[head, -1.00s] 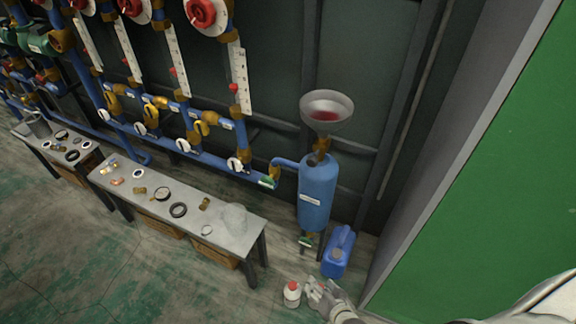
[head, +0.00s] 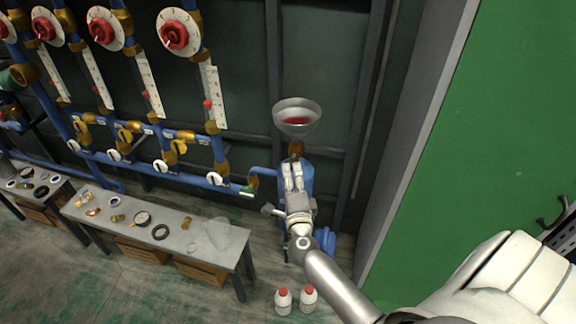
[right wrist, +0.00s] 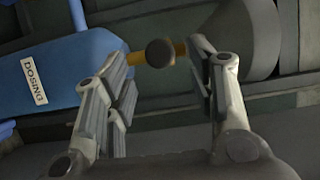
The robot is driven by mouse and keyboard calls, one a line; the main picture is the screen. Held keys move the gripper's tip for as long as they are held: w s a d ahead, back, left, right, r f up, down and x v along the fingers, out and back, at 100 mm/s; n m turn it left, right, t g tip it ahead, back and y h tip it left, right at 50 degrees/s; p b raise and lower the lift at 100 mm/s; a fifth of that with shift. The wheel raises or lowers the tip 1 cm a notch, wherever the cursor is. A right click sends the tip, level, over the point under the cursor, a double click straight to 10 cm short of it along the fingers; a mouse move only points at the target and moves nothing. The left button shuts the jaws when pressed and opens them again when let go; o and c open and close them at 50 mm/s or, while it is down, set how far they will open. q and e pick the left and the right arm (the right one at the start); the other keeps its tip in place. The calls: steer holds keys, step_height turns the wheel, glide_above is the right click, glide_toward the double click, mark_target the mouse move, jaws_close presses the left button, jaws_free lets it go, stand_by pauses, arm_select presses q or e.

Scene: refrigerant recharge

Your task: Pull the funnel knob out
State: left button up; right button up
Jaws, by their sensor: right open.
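The grey funnel (head: 297,118) holds red liquid and stands on top of the blue dosing tank (head: 306,172). In the right wrist view, a dark round funnel knob (right wrist: 160,52) sits on a brass stem beneath the funnel (right wrist: 248,40), with the tank labelled DOSING (right wrist: 60,72) at left. My right gripper (head: 293,178) is in front of the tank, just below the funnel's brass neck (head: 296,150). Its fingers are open on either side of the knob, apart from it in the picture. The knob is not clear in the head view. My left gripper is not in view.
Two white bottles with red caps (head: 295,300) stand on the floor. A blue canister (head: 325,240) is partly hidden behind my right arm. A grey bench (head: 185,240) with loose parts stands left, below blue pipes and valves. A green panel (head: 470,170) stands right.

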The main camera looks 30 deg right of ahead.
mark_target(293, 158)
steer(key=shift+x, duration=2.8)
steer(key=shift+a, duration=0.1)
jaws_close()
